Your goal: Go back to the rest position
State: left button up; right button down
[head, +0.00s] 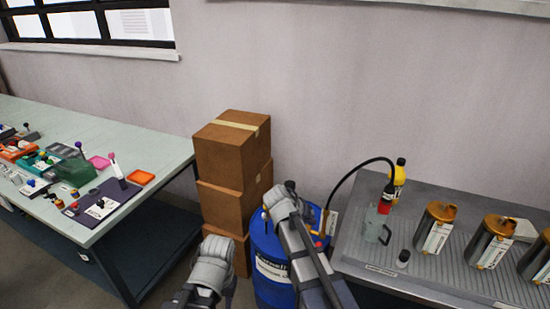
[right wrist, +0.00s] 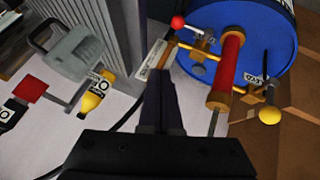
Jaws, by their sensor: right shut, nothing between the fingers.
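My right arm reaches up in the head view in front of the blue drum (head: 270,262), with its grey joint (head: 283,204) over the drum's top edge. A grey joint of my left arm (head: 208,272) shows at the bottom middle of the head view, left of the drum. My left gripper cannot be made out.
Stacked cardboard boxes (head: 232,160) stand behind the drum. A jug (head: 377,226) and several canisters stand there. A cluttered table (head: 150,150) is at left.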

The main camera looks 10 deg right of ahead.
jog(key=s+a+n+g+y+p, duration=0.4)
jog(key=s+a+n, duration=0.5)
jog(key=s+a, duration=0.9)
jog(key=s+y, duration=0.1)
jog(key=s, duration=0.2)
jog(key=shift+s+y+p, duration=0.2)
jog(key=shift+y+p, duration=0.1)
jog(key=shift+p, duration=0.05)
